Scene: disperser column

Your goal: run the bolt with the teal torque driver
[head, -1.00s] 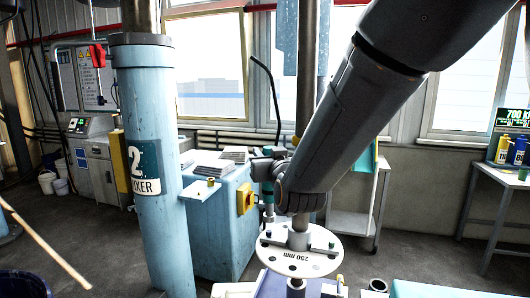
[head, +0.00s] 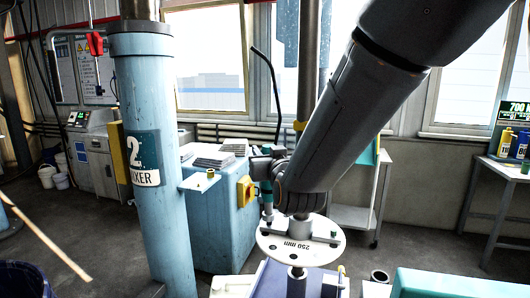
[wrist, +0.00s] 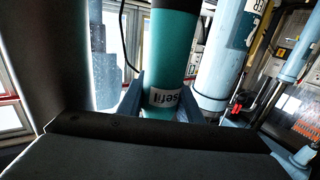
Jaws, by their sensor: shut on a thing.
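The teal torque driver (wrist: 172,50) stands upright between the fingers of my gripper (wrist: 160,105) in the wrist view, with a white label near its lower end. In the head view the driver (head: 266,190) hangs from my gripper (head: 264,160), left of my forearm.
A blue column (head: 150,215) marked 2 stands left. A pale blue cabinet (head: 222,230) with papers and a yellow switch box is behind the driver. A teal box (head: 455,283) is at front right. A table with bottles (head: 505,145) stands far right.

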